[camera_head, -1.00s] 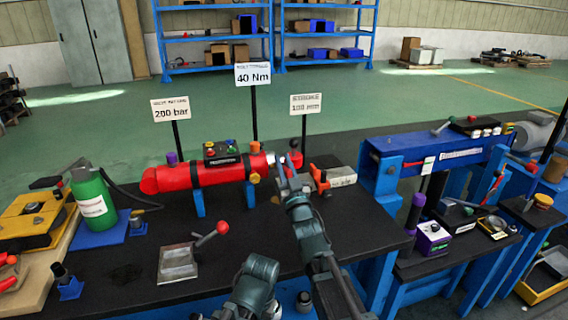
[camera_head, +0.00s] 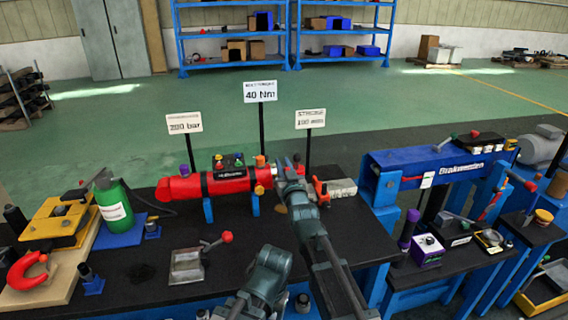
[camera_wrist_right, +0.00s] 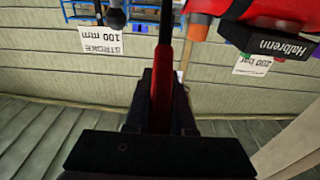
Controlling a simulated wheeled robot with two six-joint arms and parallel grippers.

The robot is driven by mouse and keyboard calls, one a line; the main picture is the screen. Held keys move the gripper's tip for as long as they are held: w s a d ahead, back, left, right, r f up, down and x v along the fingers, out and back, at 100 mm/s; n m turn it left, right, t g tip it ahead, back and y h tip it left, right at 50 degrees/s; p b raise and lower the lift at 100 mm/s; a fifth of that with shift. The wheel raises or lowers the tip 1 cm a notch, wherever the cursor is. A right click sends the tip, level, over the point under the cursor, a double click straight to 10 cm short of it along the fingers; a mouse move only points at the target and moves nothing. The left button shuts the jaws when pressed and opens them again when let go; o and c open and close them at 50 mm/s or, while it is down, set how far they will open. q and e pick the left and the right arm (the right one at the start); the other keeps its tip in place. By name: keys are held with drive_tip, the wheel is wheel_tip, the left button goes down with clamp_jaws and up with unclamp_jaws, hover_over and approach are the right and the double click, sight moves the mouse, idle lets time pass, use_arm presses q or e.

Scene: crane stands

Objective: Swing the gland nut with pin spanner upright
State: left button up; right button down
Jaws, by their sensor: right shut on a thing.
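A red hydraulic cylinder (camera_head: 215,183) lies level on blue supports on the black bench. My right gripper (camera_head: 287,172) is at its right end, in front of the gland area, and hides the gland nut and most of the spanner. In the right wrist view my right gripper (camera_wrist_right: 163,95) is shut on a narrow red bar, which looks like the pin spanner's handle (camera_wrist_right: 163,75). The handle stands nearly upright in that picture, with a dark part above it. I cannot tell the spanner's angle in the head view.
Signs reading 200 bar (camera_head: 184,123), 40 Nm (camera_head: 260,90) and 100 mm (camera_head: 310,118) stand behind the cylinder. A grey block with a red-knobbed lever (camera_head: 187,266) is in front. A green bottle (camera_head: 114,206) stands left; a blue press frame (camera_head: 437,160) stands right.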

drive_tip(key=w+r+g+p, duration=0.1)
drive_tip(key=w+r+p, duration=0.1)
drive_tip(key=p, duration=0.3)
drive_tip(key=w+a+r+g+h+p, duration=0.1)
drive_tip(key=w+r+g+p, duration=0.1)
drive_tip(key=p, duration=0.3)
drive_tip(key=shift+w+r+g, duration=0.1)
drive_tip(key=shift+w+g, duration=0.05)
drive_tip(key=shift+g, duration=0.15)
drive_tip(key=w+a+g+h+p, duration=0.1)
drive_tip(key=w+a+g+p, duration=0.1)
drive_tip(key=w+g+p, duration=0.4)
drive_tip(key=shift+w+h+p, duration=0.3)
drive_tip(key=shift+w+p, duration=0.35)
drive_tip(key=shift+p, duration=1.7)
drive_tip(key=c, duration=0.8)
unclamp_jaws()
drive_tip(key=shift+o, duration=0.2)
drive_tip(key=shift+s, duration=0.1)
